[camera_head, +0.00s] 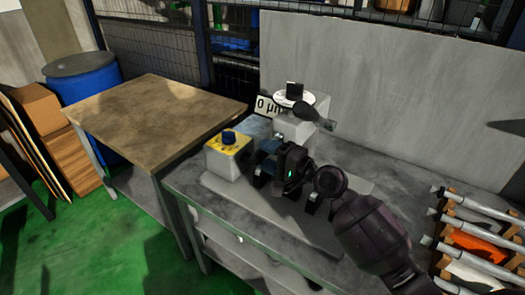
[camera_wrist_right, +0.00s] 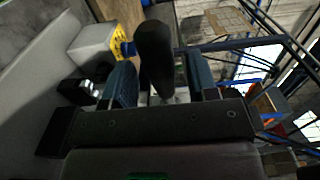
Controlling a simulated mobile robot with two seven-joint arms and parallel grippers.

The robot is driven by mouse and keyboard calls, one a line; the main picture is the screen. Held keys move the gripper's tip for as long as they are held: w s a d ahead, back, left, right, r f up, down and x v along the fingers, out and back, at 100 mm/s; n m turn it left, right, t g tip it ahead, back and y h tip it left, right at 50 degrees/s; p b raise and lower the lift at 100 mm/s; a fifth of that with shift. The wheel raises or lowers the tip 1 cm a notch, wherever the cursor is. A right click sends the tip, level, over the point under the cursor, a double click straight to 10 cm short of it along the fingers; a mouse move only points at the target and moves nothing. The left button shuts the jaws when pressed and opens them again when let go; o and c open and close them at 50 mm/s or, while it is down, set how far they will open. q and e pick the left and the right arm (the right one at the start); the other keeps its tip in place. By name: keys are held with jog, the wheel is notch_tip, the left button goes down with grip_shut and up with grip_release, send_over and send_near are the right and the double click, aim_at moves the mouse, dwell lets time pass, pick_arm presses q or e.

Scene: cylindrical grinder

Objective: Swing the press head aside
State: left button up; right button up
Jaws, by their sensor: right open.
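The press (camera_head: 292,125) is a pale grey block on the grey bench, with a white dial disc and dark knob (camera_head: 294,92) on top. A black handle (camera_head: 317,117) sticks out to its right. My right gripper (camera_head: 266,160) is in front of the press, low over its base plate. In the right wrist view, its blue fingers (camera_wrist_right: 161,83) are apart. A black rounded bar (camera_wrist_right: 155,55) shows between them there; I cannot tell whether they touch it. The gripper and arm hide part of the press's lower front. My left gripper is not in view.
A yellow-topped box with a blue knob (camera_head: 229,143) stands just left of the gripper. A rack of grey rods (camera_head: 470,205) is at the right. A brown-topped table (camera_head: 150,110) and a blue barrel (camera_head: 85,85) stand at the left. A grey panel (camera_head: 375,75) rises behind.

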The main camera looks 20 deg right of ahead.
jog(key=shift+x, duration=0.9)
grip_shut()
